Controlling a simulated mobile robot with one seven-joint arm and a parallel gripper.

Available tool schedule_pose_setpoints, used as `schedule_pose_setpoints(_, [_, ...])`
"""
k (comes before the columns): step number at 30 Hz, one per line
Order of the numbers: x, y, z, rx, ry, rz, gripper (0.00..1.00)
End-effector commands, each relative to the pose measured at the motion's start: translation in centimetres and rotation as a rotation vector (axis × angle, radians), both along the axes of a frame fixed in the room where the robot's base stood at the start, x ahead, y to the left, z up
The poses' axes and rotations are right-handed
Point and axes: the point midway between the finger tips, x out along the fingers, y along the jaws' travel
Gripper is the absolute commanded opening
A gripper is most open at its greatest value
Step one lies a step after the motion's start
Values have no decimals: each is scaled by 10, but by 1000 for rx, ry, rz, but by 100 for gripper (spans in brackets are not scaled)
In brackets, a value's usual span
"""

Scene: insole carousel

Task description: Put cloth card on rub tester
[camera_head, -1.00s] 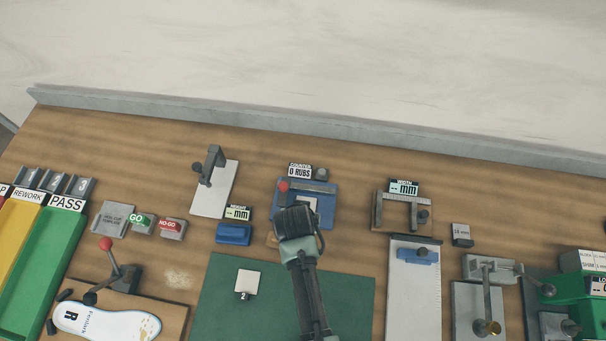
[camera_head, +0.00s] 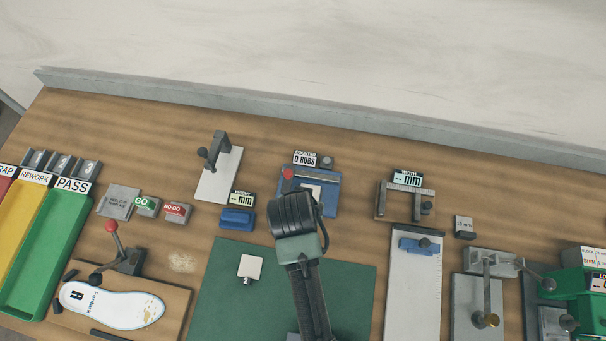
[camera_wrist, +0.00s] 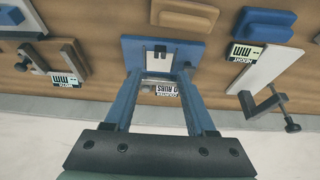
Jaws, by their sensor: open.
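The rub tester (camera_head: 325,203) is a blue base at the back middle of the bench, with a red knob, a grey bar and a counter reading 0 RUBS. A small pale card (camera_head: 311,191) lies on it; in the wrist view this card (camera_wrist: 159,57) shows dark marks at one edge. Another pale square (camera_head: 250,266) with a small metal piece lies on the green mat. I cannot tell which is the cloth card. My gripper (camera_head: 293,214) is above the bench in front of the tester. In the wrist view its blue fingers (camera_wrist: 158,80) are apart and empty.
A blue block (camera_head: 237,219) and a height gauge (camera_head: 216,172) stand left of the tester. A caliper stand (camera_head: 405,201) is to the right. The green mat (camera_head: 225,300) is mostly clear. An insole (camera_head: 112,305) lies at the front left.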

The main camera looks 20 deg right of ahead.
Motion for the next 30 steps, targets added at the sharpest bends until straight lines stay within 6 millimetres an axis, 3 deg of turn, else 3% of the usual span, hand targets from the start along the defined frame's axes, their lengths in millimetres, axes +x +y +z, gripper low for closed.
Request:
schedule_pose_setpoints(6, [-9, 7, 26, -1, -1, 1, 56])
schedule_pose_setpoints(14, [-12, 9, 35, 0, -1, 1, 56])
schedule_pose_setpoints(17, [3, 9, 49, -10, -51, 18, 56])
schedule_pose_setpoints(19, [28, 9, 74, -29, -140, 50, 56])
schedule_pose_setpoints(20, [42, 10, 90, -41, -193, 70, 56])
schedule_pose_setpoints(23, [94, 16, 164, -97, -421, 148, 56])
schedule_pose_setpoints(24, [112, 21, 201, -125, -526, 182, 56])
schedule_pose_setpoints(26, [134, 29, 259, -170, -685, 231, 56])
schedule_pose_setpoints(27, [145, 35, 298, -202, -789, 260, 56])
schedule_pose_setpoints(29, [153, 44, 359, -252, -946, 299, 56])
schedule_pose_setpoints(30, [154, 52, 400, -285, -1052, 323, 56])
